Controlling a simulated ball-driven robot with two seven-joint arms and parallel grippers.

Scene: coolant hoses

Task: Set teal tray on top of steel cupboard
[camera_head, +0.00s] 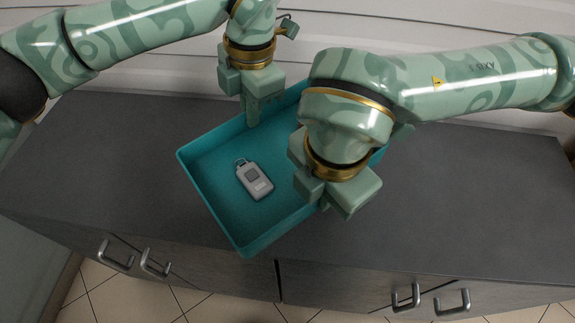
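The teal tray (215,205) is an open, shallow rectangular box at the middle of the view. It is over the dark grey top of the steel cupboard (460,200), with its near corner by the front edge. I cannot tell whether it touches the top or is held just above it. My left gripper (254,118) is at the tray's far rim, with a finger inside the wall, and looks shut on it. My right gripper (324,202) is at the opposite near rim and looks shut on it; its fingertips are mostly hidden by the hand.
A small grey handheld device (255,181) with a loop lies in the tray. The cupboard top is clear to the left and right of the tray. Cupboard doors with metal handles (117,254) face a tiled floor (130,298). A pale panelled wall (330,22) stands behind.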

